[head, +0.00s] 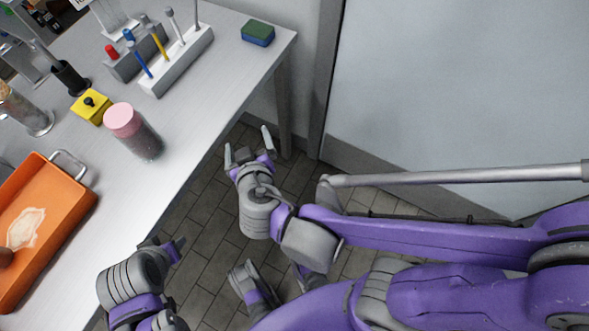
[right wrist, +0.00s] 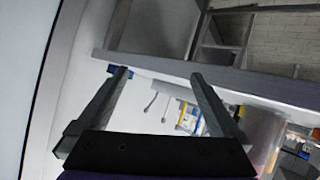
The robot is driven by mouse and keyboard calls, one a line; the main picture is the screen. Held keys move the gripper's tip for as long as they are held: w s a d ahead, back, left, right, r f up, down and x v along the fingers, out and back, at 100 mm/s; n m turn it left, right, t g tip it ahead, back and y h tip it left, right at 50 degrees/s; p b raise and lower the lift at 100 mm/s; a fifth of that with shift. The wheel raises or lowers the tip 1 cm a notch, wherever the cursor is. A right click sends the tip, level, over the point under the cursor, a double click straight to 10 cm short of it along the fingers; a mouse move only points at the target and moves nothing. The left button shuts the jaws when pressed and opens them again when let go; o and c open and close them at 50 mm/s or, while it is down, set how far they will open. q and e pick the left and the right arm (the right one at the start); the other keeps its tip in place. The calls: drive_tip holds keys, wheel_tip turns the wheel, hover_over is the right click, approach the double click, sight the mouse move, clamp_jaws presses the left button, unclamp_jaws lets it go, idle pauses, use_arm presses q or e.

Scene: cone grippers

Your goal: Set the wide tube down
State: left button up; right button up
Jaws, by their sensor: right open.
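My right gripper (head: 247,145) is open and empty, off the table's right edge and above the tiled floor. In the right wrist view its two fingers (right wrist: 157,76) are spread with nothing between them. A grey rack (head: 127,68) on the table holds short tubes, one with a red cap (head: 112,51) and others with blue caps. A white rack (head: 178,66) beside it holds thin blue, yellow and grey-white sticks upright. I cannot tell for sure which one is the wide tube. My left gripper (head: 164,247) is at the table's front edge; its jaw opening is unclear.
The white table (head: 190,115) also bears a pink-lidded jar (head: 142,138), a yellow block with a black knob (head: 91,106), a green-and-blue sponge (head: 258,33) and an orange tray (head: 50,200). Bare tabletop lies between the jar and the sponge. A grey wall panel (head: 450,90) stands at right.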

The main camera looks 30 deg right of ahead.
drive_tip(key=s+d+f+g+y, duration=0.1)
drive_tip(key=s+d+f+g, duration=0.1)
drive_tip(key=s+d, duration=0.3)
drive_tip(key=s+d+f+g+y, duration=0.1)
drive_tip(key=s+d+f+g, duration=0.2)
drive_tip(key=s+d+g, duration=0.2)
drive_tip(key=shift+s+f+y, duration=0.3)
drive_tip(key=shift+s+y, duration=0.1)
drive_tip(key=shift+s, duration=0.8)
